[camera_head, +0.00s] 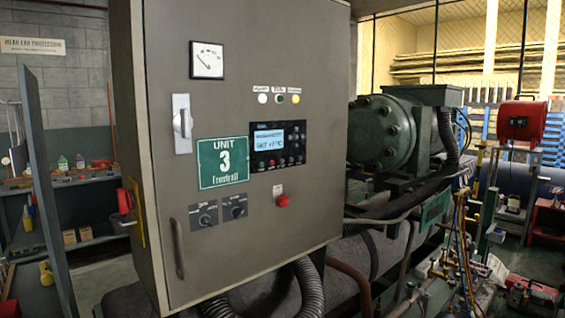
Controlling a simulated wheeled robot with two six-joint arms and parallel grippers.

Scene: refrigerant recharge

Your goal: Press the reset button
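A grey control cabinet (225,120) marked "UNIT 3" fills the middle of the head view, its door shut. The labels are too small to read, so I cannot tell which one is the reset button. Neither of my grippers is in view.
The cabinet door also carries a gauge (207,60), a silver handle switch (182,123), two black rotary knobs (219,212) and a long pull handle (178,249). A green compressor (382,133) with pipes stands at right. A shelf of bottles (75,180) is at left.

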